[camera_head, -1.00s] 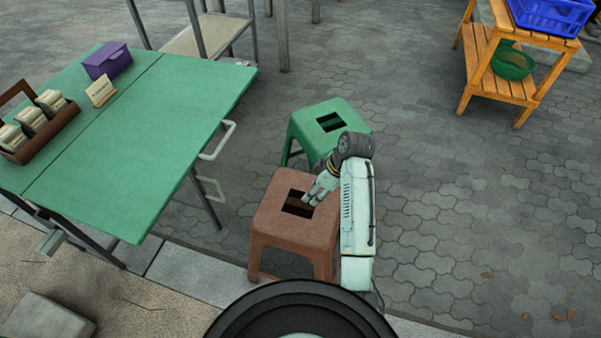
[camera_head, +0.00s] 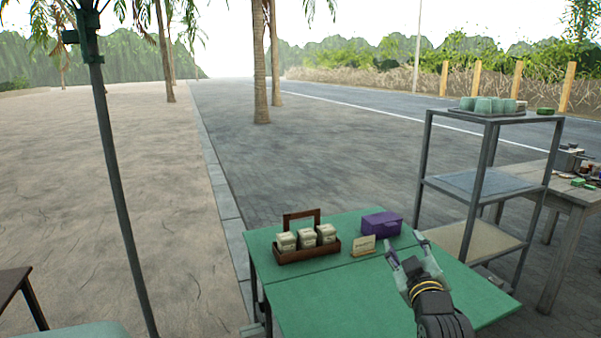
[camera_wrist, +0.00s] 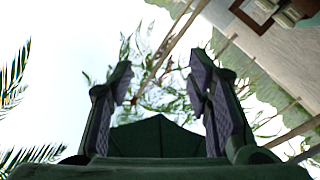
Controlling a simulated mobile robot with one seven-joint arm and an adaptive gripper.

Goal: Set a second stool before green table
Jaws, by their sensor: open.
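The green table (camera_head: 345,297) stands at the lower middle of the head view, with things on its far half. My gripper (camera_head: 408,254) is raised in front of the table's right side in that view, with its fingers apart and nothing between them. The wrist view shows the open fingers (camera_wrist: 160,95) against sky and palm leaves. No stool shows in either view now.
On the table are a brown caddy (camera_head: 306,250) with white packs, a small card (camera_head: 363,245) and a purple box (camera_head: 381,224). A metal shelf (camera_head: 475,187) and a wooden table (camera_head: 575,195) stand to the right. A dark pole (camera_head: 115,180) rises at left.

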